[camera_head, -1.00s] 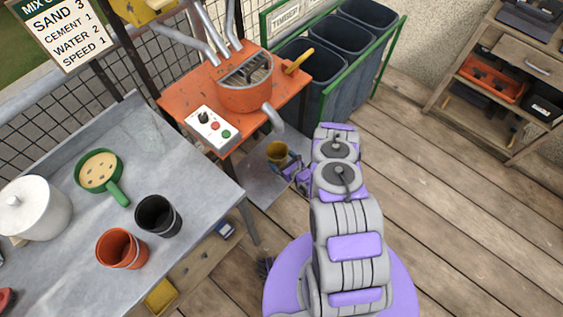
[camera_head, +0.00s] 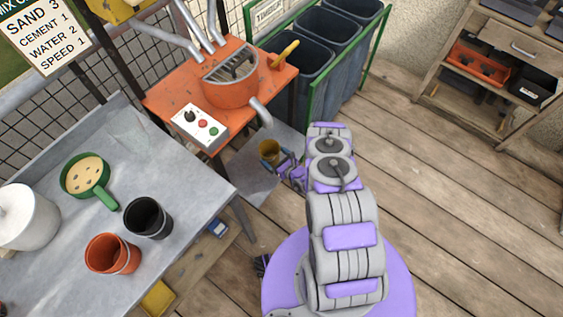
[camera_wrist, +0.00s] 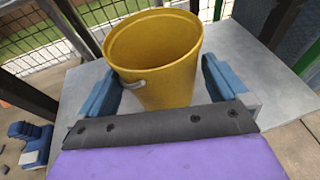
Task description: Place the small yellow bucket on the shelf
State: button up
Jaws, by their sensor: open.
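The small yellow bucket (camera_wrist: 158,62) stands upright on a grey metal plate low under the orange mixer's spout. It also shows small in the head view (camera_head: 269,151). My gripper (camera_wrist: 165,85) is open, with one blue finger on each side of the bucket's lower part in the wrist view. Small gaps seem to show between the fingers and the bucket, and I cannot tell if either touches. In the head view my gripper (camera_head: 279,162) is beside the bucket, partly hidden by my arm. A wooden shelf unit (camera_head: 490,75) stands at the upper right.
The orange mixer stand (camera_head: 232,90) rises behind the bucket. A grey worktable (camera_head: 70,230) holds an orange bucket (camera_head: 110,254), a black bucket (camera_head: 147,218) and a green sieve (camera_head: 88,178). Dark bins (camera_head: 305,65) stand behind. The wooden deck on the right is clear.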

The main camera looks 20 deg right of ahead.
jog(key=p+v, duration=0.1)
jog(key=v, duration=1)
jog(key=shift+s, duration=0.2)
